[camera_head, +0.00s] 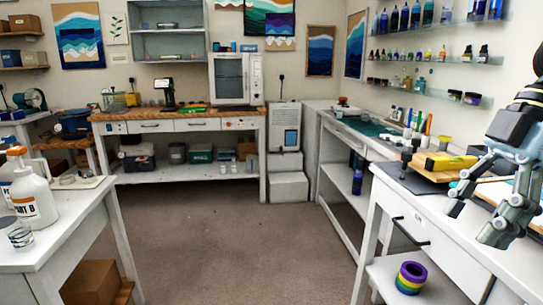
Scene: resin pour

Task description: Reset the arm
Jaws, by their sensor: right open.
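My right gripper (472,218) is at the right edge of the view, its grey fingers apart and pointing down. It is above the white right-hand table (455,238), with nothing seen between its fingers. My left gripper is not in view. A yellow item (443,161) on a wooden board lies on the same table, just behind and left of the right gripper. A dark mat (407,176) is partly under the board.
At left, a white table (62,232) holds white pump bottles (33,198), one labelled "PART B", and a clear cup (20,235). Rolls of coloured tape (410,277) sit on the right table's lower shelf. The grey floor (250,240) between the tables is clear.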

